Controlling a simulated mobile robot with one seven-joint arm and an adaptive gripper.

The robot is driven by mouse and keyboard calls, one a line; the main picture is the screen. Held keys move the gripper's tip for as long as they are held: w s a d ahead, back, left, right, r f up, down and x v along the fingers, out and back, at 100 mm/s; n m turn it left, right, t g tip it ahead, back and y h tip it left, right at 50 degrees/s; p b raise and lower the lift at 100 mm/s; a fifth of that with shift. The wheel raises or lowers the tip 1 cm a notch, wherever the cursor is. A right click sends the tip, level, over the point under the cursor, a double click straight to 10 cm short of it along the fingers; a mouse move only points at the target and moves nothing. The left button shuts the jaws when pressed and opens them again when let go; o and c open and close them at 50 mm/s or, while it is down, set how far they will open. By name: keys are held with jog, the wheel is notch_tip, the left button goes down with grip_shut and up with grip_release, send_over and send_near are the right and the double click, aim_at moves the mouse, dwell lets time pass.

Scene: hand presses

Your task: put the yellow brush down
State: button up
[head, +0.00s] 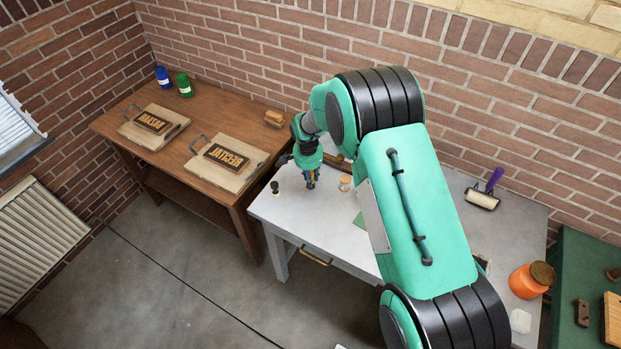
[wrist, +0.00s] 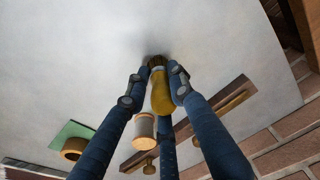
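The yellow brush (wrist: 161,97) is between the fingers of my gripper (wrist: 158,80) in the wrist view. The fingers are closed in around it, and its dark tip points at the pale tabletop. A dark shadow lies on the top right by the tip; whether the tip touches cannot be told. In the head view my gripper (head: 310,180) hangs low over the left part of the light grey table (head: 290,207). The brush is mostly hidden by the fingers there.
A small wooden spool-like piece (head: 346,183) stands just right of my gripper. A dark-knobbed stamp (head: 275,187) stands to the left. A brayer with a purple handle (head: 483,198) and an orange jar (head: 528,281) are farther right. A brown table (head: 205,127) holds two type boards.

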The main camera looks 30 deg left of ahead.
jog(key=o, duration=0.4)
jog(key=shift+o, duration=0.2)
jog(key=shift+r, duration=0.1)
notch_tip(320, 180, up, 12)
jog(key=s, duration=0.1)
jog(key=shift+s, duration=0.15)
dwell(0.8)
dwell(0.3)
